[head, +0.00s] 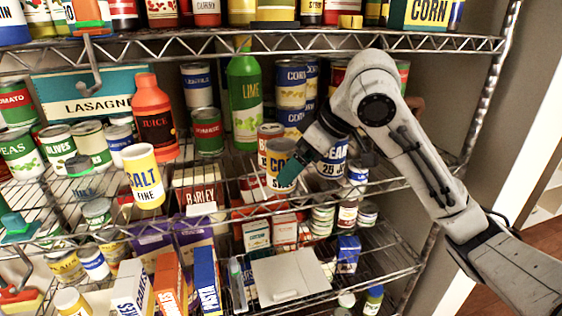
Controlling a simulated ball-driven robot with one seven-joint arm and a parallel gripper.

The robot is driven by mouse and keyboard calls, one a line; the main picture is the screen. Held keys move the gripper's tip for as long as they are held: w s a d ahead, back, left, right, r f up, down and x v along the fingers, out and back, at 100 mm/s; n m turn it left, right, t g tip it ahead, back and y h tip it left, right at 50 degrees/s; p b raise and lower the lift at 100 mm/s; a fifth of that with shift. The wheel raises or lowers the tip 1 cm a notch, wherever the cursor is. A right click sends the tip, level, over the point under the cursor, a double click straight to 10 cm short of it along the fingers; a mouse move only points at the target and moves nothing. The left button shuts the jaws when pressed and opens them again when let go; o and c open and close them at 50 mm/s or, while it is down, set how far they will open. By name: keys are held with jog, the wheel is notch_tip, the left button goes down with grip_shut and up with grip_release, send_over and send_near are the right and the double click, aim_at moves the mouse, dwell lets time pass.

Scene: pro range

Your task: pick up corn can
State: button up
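Blue-and-cream cans lettered "COR", apparently corn cans (291,76), stand stacked on the middle shelf, right of the green lime bottle. A second one (291,118) shows below, partly hidden by my arm. A larger green-and-yellow "CORN" container (428,14) stands on the top shelf at right, cut off by the frame. My gripper (326,164) is at the middle shelf, below and in front of the stack. Its teal fingers are spread apart. A "BEA…" can (333,158) shows between them; I cannot tell if they touch it. The left finger overlaps a container lettered "CO… SA…" (281,160).
A lime bottle (244,100), a juice bottle (153,115) and a "SALT FINE" container (144,175) stand on the middle shelf to the left. The wire top shelf (230,44) runs above my gripper. Boxes and cans crowd the lower shelves.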

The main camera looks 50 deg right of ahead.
aim_at(281, 160)
jog(key=w, duration=0.2)
jog(key=w+p, duration=0.1)
jog(key=shift+w+a, duration=0.35)
jog(key=shift+w, duration=0.05)
jog(key=shift+w+f, duration=0.15)
jog(key=shift+f, duration=0.4)
jog(key=shift+c, duration=0.3)
jog(key=c, duration=1.2)
jog(key=shift+c, duration=0.4)
jog(key=shift+a+r, duration=0.1)
jog(key=shift+r, duration=0.1)
